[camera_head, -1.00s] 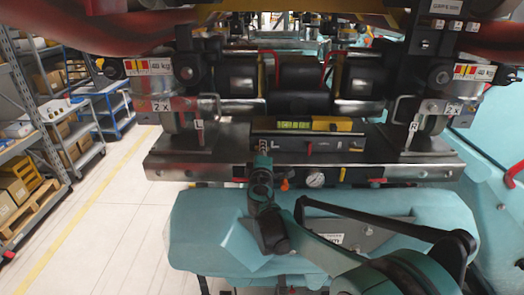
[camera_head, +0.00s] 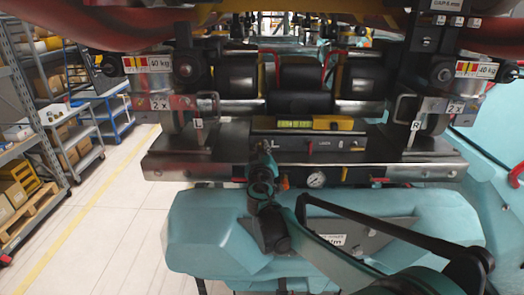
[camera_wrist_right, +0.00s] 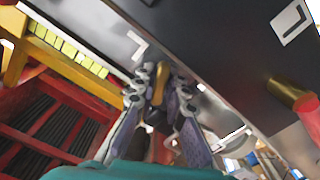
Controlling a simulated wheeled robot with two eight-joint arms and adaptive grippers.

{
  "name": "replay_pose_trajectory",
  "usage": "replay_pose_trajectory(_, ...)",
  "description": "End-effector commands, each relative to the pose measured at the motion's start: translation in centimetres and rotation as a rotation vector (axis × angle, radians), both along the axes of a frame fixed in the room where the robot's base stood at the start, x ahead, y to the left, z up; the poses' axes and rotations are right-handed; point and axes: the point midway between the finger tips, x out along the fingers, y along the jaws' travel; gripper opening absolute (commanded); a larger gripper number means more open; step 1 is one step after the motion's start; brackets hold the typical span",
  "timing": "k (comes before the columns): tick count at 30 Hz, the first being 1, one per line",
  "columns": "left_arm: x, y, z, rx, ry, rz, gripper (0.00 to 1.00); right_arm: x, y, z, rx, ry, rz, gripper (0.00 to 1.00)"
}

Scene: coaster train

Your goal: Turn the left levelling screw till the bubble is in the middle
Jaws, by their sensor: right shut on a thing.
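The yellow spirit level (camera_head: 333,124) with its green vial (camera_head: 295,124) lies on the dark plate at the front of the machine. The bubble is too small to place. My right gripper (camera_head: 263,150) reaches up to the left end of this plate. In the right wrist view, its fingers (camera_wrist_right: 160,84) are closed around a small brass-coloured piece (camera_wrist_right: 160,75), seemingly the left levelling screw, next to a white L mark (camera_wrist_right: 138,44). In the head view the gripper hides the screw. My left gripper is not in view.
A pressure gauge (camera_head: 316,180) sits on the steel front beam (camera_head: 215,166), right of my gripper. In the right wrist view, a brass cylinder with a red end (camera_wrist_right: 290,96) stands at the right. Shelves with boxes (camera_head: 60,140) line the left, beside clear floor.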

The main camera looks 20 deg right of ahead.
Motion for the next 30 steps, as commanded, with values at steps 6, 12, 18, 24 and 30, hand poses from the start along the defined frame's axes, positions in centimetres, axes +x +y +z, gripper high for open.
replay_pose_trajectory(6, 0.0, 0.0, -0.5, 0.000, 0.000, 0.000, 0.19, 0.0, 0.0, 0.0, 0.196, -0.056, 0.000, 0.00)
replay_pose_trajectory(12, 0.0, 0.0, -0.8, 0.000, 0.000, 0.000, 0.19, 0.0, 0.0, 0.0, 0.379, -0.109, 0.000, 0.00)
replay_pose_trajectory(18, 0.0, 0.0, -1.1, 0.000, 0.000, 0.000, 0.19, 0.0, 0.0, 0.0, 0.559, -0.161, 0.000, 0.00)
replay_pose_trajectory(24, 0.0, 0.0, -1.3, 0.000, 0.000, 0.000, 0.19, 0.0, 0.0, 0.0, 0.722, -0.208, 0.000, 0.00)
replay_pose_trajectory(30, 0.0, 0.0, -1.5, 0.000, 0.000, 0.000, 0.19, 0.0, 0.0, 0.0, 0.846, -0.243, 0.000, 0.00)
